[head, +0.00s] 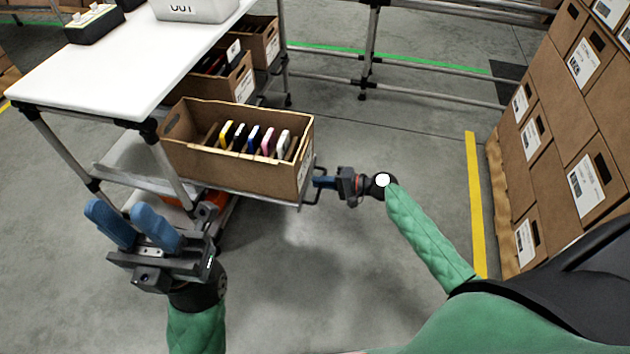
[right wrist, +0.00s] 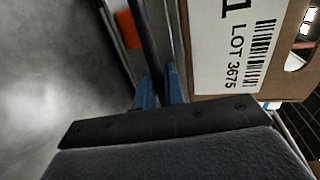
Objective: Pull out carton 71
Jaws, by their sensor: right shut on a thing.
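An open brown carton (head: 240,167) stands on a tilted shelf tray (head: 262,201) that sticks out from the bench. Several coloured flat items stand in it. Its end label, cut off in the right wrist view (right wrist: 225,45), shows a "1" and "LOT 3675". My right gripper (head: 318,182) is at the dark handle (head: 312,193) by the tray's right end. In the right wrist view its blue fingers (right wrist: 161,85) are shut on a dark bar (right wrist: 148,40) beside the carton. My left gripper (head: 121,215) is open and empty, in front of the bench at lower left.
Two more cartons, one nearer (head: 220,80) and one farther (head: 258,40), sit behind along the white-topped bench (head: 120,60). A grey bin (head: 190,8) stands on top. Stacked cartons (head: 560,130) line the right side. The floor between is clear.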

